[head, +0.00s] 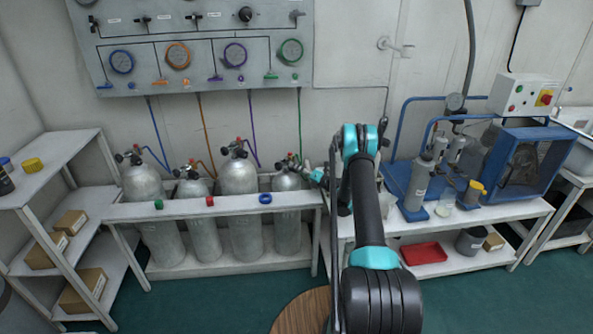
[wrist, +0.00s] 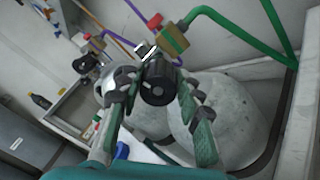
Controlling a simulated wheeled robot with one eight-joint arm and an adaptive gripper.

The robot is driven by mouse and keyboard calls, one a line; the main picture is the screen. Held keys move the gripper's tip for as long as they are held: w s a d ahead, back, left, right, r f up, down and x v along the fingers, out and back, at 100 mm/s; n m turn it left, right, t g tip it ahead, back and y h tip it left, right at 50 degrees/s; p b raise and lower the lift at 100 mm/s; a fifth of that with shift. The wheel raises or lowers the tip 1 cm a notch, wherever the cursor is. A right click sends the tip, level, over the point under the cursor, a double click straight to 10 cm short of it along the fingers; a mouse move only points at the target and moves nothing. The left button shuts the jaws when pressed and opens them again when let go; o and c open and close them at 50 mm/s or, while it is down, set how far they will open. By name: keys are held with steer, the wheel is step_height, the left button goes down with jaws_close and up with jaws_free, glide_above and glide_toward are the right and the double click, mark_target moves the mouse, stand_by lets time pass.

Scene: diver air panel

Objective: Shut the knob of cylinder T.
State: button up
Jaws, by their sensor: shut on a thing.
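My gripper (head: 312,173) is at the valve of the rightmost grey cylinder (head: 287,181), the one with the green hose (head: 299,125). In the wrist view my gripper (wrist: 155,88) has its two green fingers on either side of a black knob (wrist: 158,90), shut on it. The cylinder's pale body (wrist: 238,115) shows behind the knob, with its green hose (wrist: 235,27) running to the upper right. No letter T is legible on any cylinder, so I cannot tell by marking which is T.
Other cylinders (head: 239,177) stand to the left in the white rack (head: 230,208), close together. The gauge panel (head: 205,20) is on the wall above. A bench (head: 465,228) with a blue-framed compressor (head: 525,160) is on the right, a shelf (head: 60,165) on the left.

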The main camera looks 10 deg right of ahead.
steer(key=m, duration=0.4)
steer(key=shift+f+m, duration=0.1)
steer(key=shift+m, duration=0.3)
steer(key=m, duration=0.5)
steer(key=shift+m, duration=0.3)
steer(key=m, duration=0.4)
steer(key=shift+s+f+m+t+h, duration=0.1)
steer(key=shift+m+t+h, duration=0.2)
steer(key=shift+h, duration=0.1)
steer(key=m, duration=0.4)
steer(key=shift+m, duration=0.4)
steer(key=o, duration=1.2)
steer(key=shift+c, duration=0.2)
steer(key=shift+s, duration=0.1)
